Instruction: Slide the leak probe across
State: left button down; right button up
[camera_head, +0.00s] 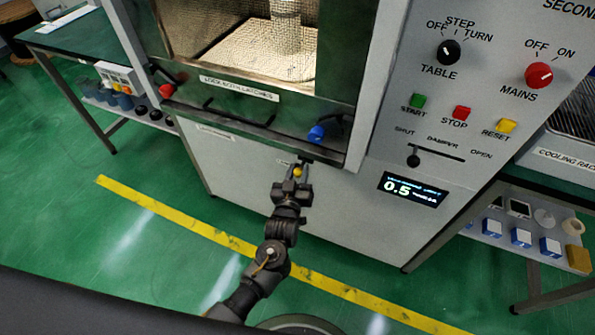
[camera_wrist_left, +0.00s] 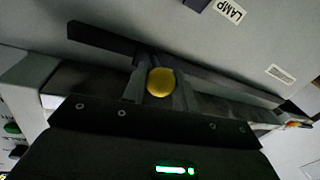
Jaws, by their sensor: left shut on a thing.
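The leak probe appears to be the small yellow round-ended piece (camera_head: 297,171) at the cabinet front, below the oven door's lower right corner. It also shows in the left wrist view (camera_wrist_left: 160,82), in front of a long dark rail (camera_wrist_left: 95,38). My left gripper (camera_head: 298,176) is shut on this yellow piece, with one finger on each side of it. The fingers hide its sides, and I cannot see how it joins the rail. My right gripper is not in view.
The oven door (camera_head: 240,112) has a red knob (camera_head: 166,91) at left and a blue knob (camera_head: 316,132) just above my gripper. The control panel (camera_head: 475,85) stands to the right, with a lit display (camera_head: 411,190) reading 0.5. Green floor with a yellow line (camera_head: 190,230) lies in front.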

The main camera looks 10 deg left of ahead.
pick_arm(q)
jog(key=c, duration=1.1)
grip_release()
jog(key=shift+c, duration=0.2)
jog(key=s, duration=1)
jog(key=shift+s+a, duration=0.3)
jog(key=shift+s, duration=0.1)
